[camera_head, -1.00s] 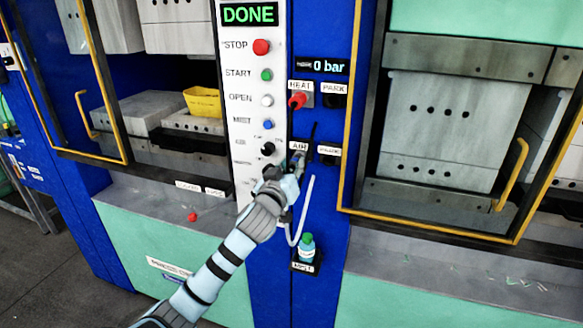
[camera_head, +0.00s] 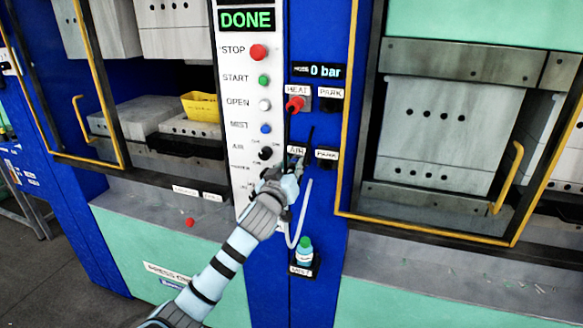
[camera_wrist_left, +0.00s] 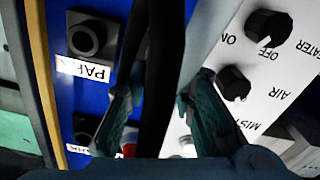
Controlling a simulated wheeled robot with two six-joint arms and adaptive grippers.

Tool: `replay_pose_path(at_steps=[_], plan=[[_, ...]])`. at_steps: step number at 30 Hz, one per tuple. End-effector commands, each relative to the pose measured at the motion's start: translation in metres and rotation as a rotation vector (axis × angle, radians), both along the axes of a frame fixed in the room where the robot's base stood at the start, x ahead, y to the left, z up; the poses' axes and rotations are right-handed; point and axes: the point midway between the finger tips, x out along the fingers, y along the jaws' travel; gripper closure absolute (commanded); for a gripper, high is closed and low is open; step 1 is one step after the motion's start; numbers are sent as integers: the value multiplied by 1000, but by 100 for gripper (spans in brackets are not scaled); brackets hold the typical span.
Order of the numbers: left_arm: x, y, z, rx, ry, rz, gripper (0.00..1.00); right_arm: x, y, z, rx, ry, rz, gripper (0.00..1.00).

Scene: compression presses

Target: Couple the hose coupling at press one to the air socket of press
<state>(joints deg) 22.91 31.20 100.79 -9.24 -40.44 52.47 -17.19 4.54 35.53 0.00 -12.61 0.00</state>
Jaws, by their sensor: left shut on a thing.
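My left gripper (camera_head: 291,169) is at the panel of press one, just below the AIR label (camera_head: 296,150). It is shut on the hose coupling, whose body is mostly hidden by the fingers. In the left wrist view the two fingers (camera_wrist_left: 163,108) stand either side of a dark hose (camera_wrist_left: 160,75). The air socket is hidden behind the gripper, so I cannot tell whether the coupling touches it. A pale hose (camera_head: 306,210) loops down beside the gripper. My right gripper is not in view.
A red coupling (camera_head: 295,104) sits under HEAT, beside a dark PARK socket (camera_head: 329,104). Another park socket (camera_head: 327,164) is right of the gripper. The button panel (camera_head: 240,120) is close on the left. A green-capped bottle (camera_head: 305,251) stands below.

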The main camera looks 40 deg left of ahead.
Motion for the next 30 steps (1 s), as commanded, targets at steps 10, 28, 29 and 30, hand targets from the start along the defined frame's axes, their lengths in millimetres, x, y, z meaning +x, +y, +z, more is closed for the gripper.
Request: replay_pose_path(at_steps=[10,28,29,30], plan=[[0,0,1,1,-2,1,53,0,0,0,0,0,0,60],[-94,-34,-1,5,2,-2,53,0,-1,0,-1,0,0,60],[-99,-36,-1,5,1,-1,53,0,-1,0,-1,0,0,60],[-105,-38,-1,4,1,-2,53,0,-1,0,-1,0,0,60]])
